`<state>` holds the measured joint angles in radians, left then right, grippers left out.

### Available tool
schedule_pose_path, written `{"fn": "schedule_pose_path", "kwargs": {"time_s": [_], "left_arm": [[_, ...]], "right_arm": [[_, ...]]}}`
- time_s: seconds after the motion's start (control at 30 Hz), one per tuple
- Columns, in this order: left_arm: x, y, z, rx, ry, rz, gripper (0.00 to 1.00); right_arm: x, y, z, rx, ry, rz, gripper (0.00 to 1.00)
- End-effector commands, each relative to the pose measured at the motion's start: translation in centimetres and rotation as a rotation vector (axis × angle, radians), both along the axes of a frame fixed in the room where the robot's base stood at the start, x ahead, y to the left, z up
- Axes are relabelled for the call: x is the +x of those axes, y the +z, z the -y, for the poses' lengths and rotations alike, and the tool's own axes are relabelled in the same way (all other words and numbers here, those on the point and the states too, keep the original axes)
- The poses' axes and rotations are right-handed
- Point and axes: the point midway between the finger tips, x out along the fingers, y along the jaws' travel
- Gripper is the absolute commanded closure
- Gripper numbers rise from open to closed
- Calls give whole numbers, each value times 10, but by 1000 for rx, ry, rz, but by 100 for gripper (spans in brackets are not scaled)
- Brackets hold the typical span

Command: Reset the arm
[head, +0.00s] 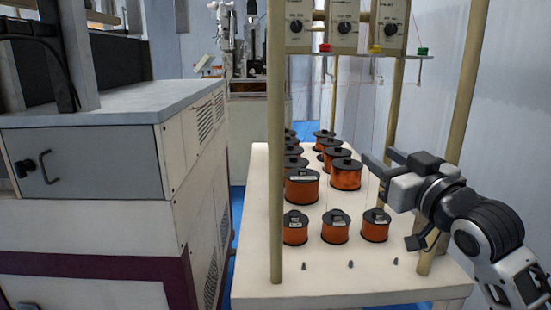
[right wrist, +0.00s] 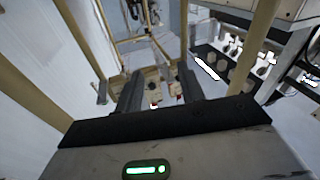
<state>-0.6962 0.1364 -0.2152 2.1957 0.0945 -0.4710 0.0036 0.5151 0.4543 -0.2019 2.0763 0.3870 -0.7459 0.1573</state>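My right gripper (head: 378,156) is raised at the right side of the white table, beside a tan post and to the right of the copper wire spools. Its two fingers point left and away, and stand apart with nothing held between them. In the right wrist view the open gripper (right wrist: 160,73) shows the same gap, with the winder's dial boxes visible far beyond it. My right arm comes in from the lower right. My left gripper is not in either view.
Several copper spools (head: 345,173) stand in rows on the white table (head: 345,275). Tan posts (head: 276,150) rise from it. Dial boxes (head: 344,25) hang above, with coloured knobs below. A grey-topped cabinet (head: 85,165) stands at left. A translucent wall is at right.

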Motion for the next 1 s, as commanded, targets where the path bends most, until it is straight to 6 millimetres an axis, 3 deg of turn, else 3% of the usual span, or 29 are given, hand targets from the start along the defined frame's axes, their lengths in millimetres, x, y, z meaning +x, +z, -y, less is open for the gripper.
{"fn": "schedule_pose_path", "kwargs": {"time_s": [0.03,0.1,0.17,0.3,0.4,0.5,0.6,0.7,0.8,1.0], "left_arm": [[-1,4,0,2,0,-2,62],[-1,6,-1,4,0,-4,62],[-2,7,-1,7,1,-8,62],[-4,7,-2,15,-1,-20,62],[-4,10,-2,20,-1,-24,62],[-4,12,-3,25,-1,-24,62],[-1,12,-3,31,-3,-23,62],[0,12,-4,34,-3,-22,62],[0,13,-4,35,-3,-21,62],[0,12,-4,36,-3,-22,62]], "right_arm": [[-4,-43,-7,5,4,-73,61],[-16,-95,-14,10,4,-152,61],[-32,-138,-20,12,1,-220,61],[-84,-231,-32,17,-10,-384,61],[-134,-285,-40,17,-24,-497,61],[-182,-324,-45,15,-38,-594,61],[-221,-349,-49,9,-50,-666,61],[-246,-362,-51,4,-58,-710,61],[-256,-367,-51,1,-61,-727,61],[-256,-368,-52,-1,-60,-728,61]]}}
